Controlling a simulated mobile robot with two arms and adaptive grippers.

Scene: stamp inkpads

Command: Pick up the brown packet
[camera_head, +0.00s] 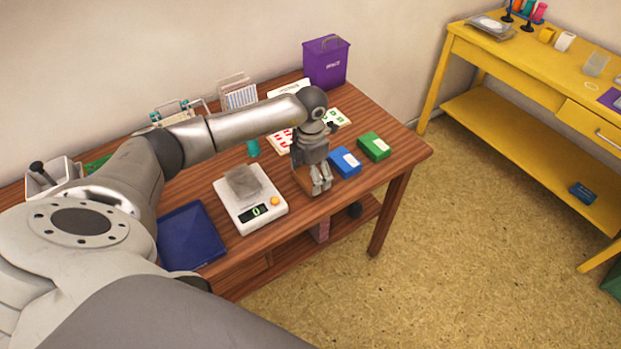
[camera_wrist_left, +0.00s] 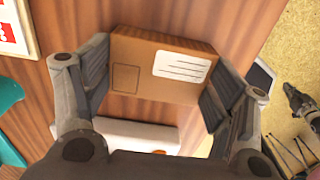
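The brown packet (camera_wrist_left: 140,75) is a small cardboard box with a white lined label. In the left wrist view it lies between the two fingers of my left gripper (camera_wrist_left: 158,82). In the head view the left gripper (camera_head: 321,188) points down over the table, and the packet (camera_head: 303,179) shows only in part behind it. The fingers are spread wide, one on each side of the packet and very near its ends. Whether the pads touch it I cannot tell.
Blue (camera_head: 345,162) and green (camera_head: 374,146) boxes stand close on the right. A white scale (camera_head: 266,214) with a grey block is on the left, near a dark blue tray (camera_head: 190,236). A stamped card (camera_head: 336,118) and a purple bin (camera_head: 326,64) are behind.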

